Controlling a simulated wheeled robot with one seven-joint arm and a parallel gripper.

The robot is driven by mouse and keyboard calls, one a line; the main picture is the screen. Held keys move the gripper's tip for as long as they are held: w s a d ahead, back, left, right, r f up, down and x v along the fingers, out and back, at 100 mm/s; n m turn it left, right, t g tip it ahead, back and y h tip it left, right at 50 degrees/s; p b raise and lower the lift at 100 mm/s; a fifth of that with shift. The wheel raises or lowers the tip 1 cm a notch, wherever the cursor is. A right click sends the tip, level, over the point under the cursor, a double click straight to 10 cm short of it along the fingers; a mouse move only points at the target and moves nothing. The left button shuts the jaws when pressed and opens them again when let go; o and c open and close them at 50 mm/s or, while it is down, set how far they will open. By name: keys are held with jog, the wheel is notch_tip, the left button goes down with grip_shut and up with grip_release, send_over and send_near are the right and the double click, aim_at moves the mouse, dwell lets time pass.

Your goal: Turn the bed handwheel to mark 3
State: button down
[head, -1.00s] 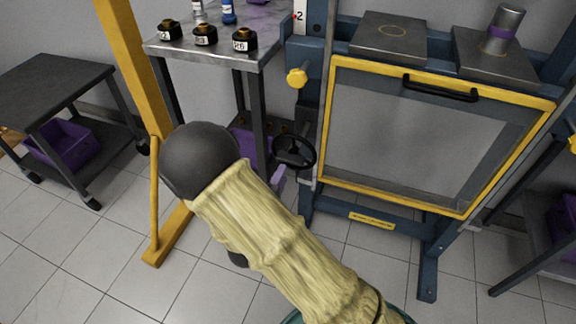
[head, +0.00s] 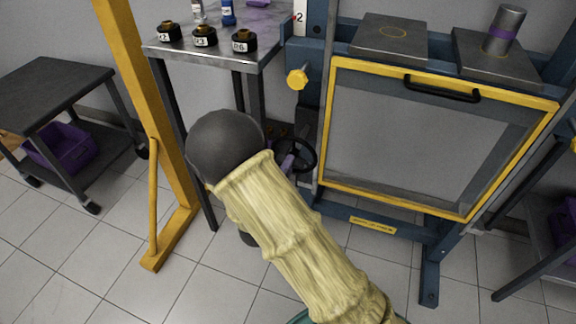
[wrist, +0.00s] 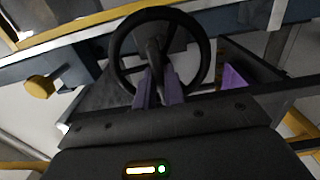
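The black bed handwheel (head: 314,152) is on the left side of the blue and yellow frame, partly hidden behind my arm. In the wrist view the handwheel (wrist: 204,60) is straight ahead, with its rim and spokes clear. The purple-grey fingers of my gripper (wrist: 159,82) reach the lower part of the wheel, a narrow gap between them. A dark spoke or handle runs down toward that gap; I cannot tell whether the fingers clamp it. A white scale plate (head: 300,12) above shows the number 2 beside a small red mark.
A yellow knob (head: 298,78) is on the frame above the wheel. The floor in front is open.

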jog(key=shift+m, duration=0.4)
jog(key=m+b, duration=0.7)
jog(key=m, duration=0.7)
jog(key=m+b, duration=0.6)
jog(key=m, duration=0.9)
jog(key=shift+a+f+b, duration=0.1)
jog(key=shift+f+b, duration=0.1)
jog(key=shift+b, duration=0.2)
